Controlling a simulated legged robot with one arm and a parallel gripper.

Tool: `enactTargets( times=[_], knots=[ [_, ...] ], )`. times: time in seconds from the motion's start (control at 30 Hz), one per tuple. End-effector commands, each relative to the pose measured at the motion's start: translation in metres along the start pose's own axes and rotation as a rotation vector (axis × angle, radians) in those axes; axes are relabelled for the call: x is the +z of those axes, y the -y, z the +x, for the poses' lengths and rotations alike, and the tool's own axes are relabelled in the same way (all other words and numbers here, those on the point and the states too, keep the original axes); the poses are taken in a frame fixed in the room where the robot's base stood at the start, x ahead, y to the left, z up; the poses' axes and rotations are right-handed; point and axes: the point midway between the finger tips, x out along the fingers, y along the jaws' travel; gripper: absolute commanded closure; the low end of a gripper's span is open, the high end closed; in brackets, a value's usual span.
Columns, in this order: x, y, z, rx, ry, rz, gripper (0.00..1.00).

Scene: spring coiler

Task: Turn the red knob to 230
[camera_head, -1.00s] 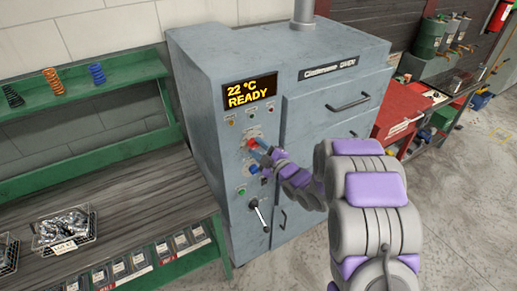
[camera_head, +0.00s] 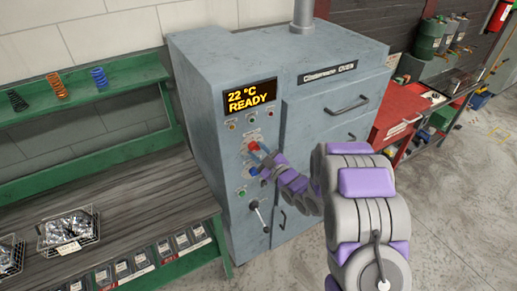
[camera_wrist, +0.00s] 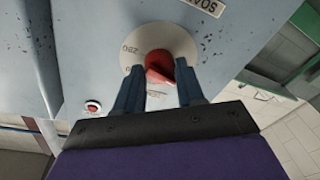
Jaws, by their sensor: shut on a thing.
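The red knob (camera_head: 253,147) is on the front panel of the grey-blue oven (camera_head: 215,70), below the display (camera_head: 250,97), which reads "22 °C READY". In the wrist view the red knob (camera_wrist: 159,67) sits on a round pale dial plate (camera_wrist: 140,45) with partly legible markings. My gripper (camera_head: 258,151) is at the knob, with its two fingers on either side of it. In the wrist view my gripper (camera_wrist: 160,78) is shut on the knob.
Below the knob are a blue knob (camera_head: 254,170) and a lever with a dark grip (camera_head: 257,209). A green bench (camera_head: 140,150) with wire baskets stands at the left. A red cart (camera_head: 397,118) stands right of the oven.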

Motion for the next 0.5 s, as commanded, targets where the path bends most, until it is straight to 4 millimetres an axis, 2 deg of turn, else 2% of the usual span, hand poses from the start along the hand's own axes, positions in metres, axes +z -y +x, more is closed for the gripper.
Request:
enactTargets(
  times=[0.5],
  knots=[
    [0.0021, 0.0042, -0.0010, 0.043, -0.022, 0.492, 0.92]
  ],
)
